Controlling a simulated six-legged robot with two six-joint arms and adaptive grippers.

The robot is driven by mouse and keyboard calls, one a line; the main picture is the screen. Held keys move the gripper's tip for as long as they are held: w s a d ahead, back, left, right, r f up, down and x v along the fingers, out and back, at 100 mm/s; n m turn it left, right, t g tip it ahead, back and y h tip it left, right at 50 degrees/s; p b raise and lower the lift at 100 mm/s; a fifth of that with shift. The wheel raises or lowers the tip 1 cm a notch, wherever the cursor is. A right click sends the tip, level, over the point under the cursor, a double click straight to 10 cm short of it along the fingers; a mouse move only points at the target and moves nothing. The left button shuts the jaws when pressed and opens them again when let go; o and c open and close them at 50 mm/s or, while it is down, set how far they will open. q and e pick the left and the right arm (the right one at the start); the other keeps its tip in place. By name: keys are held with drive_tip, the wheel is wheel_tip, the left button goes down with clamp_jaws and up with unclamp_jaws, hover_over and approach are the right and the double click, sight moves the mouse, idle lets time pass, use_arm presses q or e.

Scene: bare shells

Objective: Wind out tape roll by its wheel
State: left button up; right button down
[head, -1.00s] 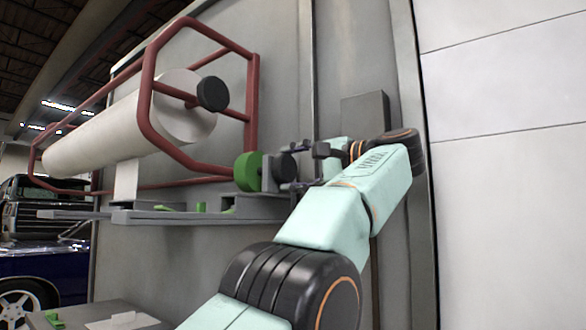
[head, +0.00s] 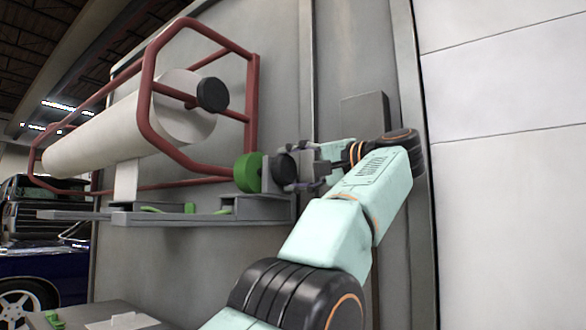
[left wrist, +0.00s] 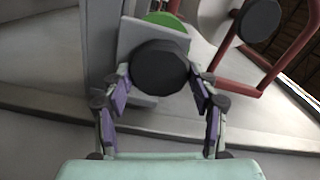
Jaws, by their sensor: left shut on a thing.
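The green tape roll (head: 248,172) is mounted at the right end of a grey wall shelf. A black round wheel (head: 285,166) sits on its right side, past a grey plate. My left gripper (head: 306,168) comes from the right and is shut on this wheel. In the left wrist view the black wheel (left wrist: 160,66) lies between the two fingers (left wrist: 160,86), and the green roll (left wrist: 165,20) shows partly behind the grey plate. Bits of green (head: 222,211) show along the shelf left of the roll. My right gripper is not in view.
A large white roll (head: 120,125) with a black end knob (head: 212,95) hangs in a red tube frame (head: 254,100) above the shelf (head: 180,217). A grey box (head: 366,117) is on the wall behind my left arm. A vehicle stands at the far left.

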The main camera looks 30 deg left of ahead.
use_arm(q)
drive_tip(key=shift+f+n, duration=0.15)
drive_tip(key=shift+n, duration=0.25)
drive_tip(key=o, duration=1.1)
drive_tip(key=shift+d, duration=0.1)
drive_tip(key=shift+o, duration=0.2)
drive_tip(key=m, duration=0.2)
drive_tip(key=shift+m, duration=0.8)
